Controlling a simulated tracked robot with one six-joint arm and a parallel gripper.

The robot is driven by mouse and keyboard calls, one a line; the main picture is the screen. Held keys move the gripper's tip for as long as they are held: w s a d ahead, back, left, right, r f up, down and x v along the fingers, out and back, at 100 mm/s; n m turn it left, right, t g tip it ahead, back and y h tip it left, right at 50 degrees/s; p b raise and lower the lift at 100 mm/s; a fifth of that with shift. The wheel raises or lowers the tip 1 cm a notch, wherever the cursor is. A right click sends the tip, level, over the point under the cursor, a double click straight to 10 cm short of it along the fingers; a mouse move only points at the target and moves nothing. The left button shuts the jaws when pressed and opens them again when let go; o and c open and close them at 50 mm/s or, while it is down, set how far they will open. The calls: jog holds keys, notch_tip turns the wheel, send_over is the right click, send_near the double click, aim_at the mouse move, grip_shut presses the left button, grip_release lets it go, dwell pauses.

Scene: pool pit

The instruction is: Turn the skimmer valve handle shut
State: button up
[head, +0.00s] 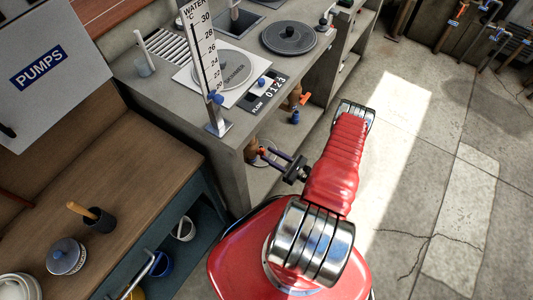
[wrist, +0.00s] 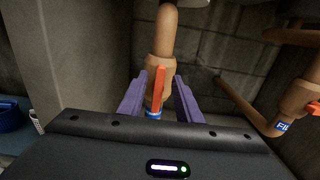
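An orange valve handle (wrist: 159,82) stands in line with a copper pipe and valve body (wrist: 160,66) in the wrist view. A blue band shows at its lower end; no label is readable on it. My gripper (wrist: 160,88) has its two purple fingers apart, one on each side of the handle, with gaps visible. In the head view my gripper (head: 266,156) reaches under the counter edge to the copper valve (head: 251,151). The handle is small there and partly hidden by the fingers.
A second copper valve (head: 294,95) with an orange handle is farther along the counter; in the wrist view a similar pipe (wrist: 300,97) at right bears a partly visible "FIL" tag (wrist: 283,127). A concrete wall (wrist: 75,60) stands close on the left. The floor (head: 430,130) at right is open.

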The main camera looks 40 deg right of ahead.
aim_at(261, 153)
jog(key=shift+x, duration=1.15)
jog(key=shift+c, duration=0.5)
grip_shut()
